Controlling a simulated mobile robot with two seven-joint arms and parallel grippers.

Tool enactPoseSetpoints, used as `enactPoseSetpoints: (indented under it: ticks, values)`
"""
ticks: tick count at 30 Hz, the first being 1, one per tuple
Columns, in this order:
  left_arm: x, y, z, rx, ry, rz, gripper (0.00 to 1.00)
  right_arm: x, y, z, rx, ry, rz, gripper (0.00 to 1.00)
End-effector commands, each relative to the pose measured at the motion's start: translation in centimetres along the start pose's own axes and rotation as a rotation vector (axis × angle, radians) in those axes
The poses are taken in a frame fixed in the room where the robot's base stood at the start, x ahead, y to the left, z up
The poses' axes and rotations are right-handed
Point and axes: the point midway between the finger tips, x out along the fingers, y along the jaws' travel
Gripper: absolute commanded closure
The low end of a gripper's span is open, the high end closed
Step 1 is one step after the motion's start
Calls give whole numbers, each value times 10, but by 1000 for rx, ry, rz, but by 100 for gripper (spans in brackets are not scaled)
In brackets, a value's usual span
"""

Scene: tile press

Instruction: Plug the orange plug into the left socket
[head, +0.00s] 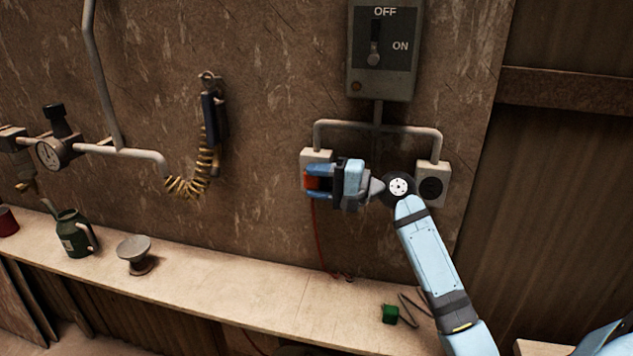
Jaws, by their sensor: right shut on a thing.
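The orange plug (311,183) is held in the jaws of my right gripper (318,181), which is shut on it. A red cable hangs from the plug down to the bench. The left socket (315,156) is a pale box on the wall; its upper part shows above the gripper. The plug and gripper cover its lower part and face, and I cannot tell whether the plug is in the socket or just before it. The right socket (432,184) is a pale box with a dark round face, partly behind my right wrist. My left gripper is not in view.
A switch box (383,50) marked OFF and ON hangs above the sockets, joined by conduit. A green plug (390,314) with a grey cable lies on the bench (230,287). A green can (74,234), a metal stand (136,255) and a gauge (50,153) are at left.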

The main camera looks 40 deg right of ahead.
Motion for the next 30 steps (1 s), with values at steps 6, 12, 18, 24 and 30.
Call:
enactPoseSetpoints:
  ticks: [6, 12, 18, 24, 30]
  values:
    - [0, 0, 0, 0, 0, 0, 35, 0, 0, -2, 0, 0, 0, 82]
    - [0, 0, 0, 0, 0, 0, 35, 0, 0, -3, 0, 1, 0, 46]
    - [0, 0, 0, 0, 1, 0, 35, 0, 0, -2, 0, 1, 0, 28]
    - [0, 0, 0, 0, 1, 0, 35, 0, 0, -2, 0, 0, 1, 28]
    - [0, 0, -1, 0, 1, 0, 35, 0, 0, 4, 0, 0, 0, 28]
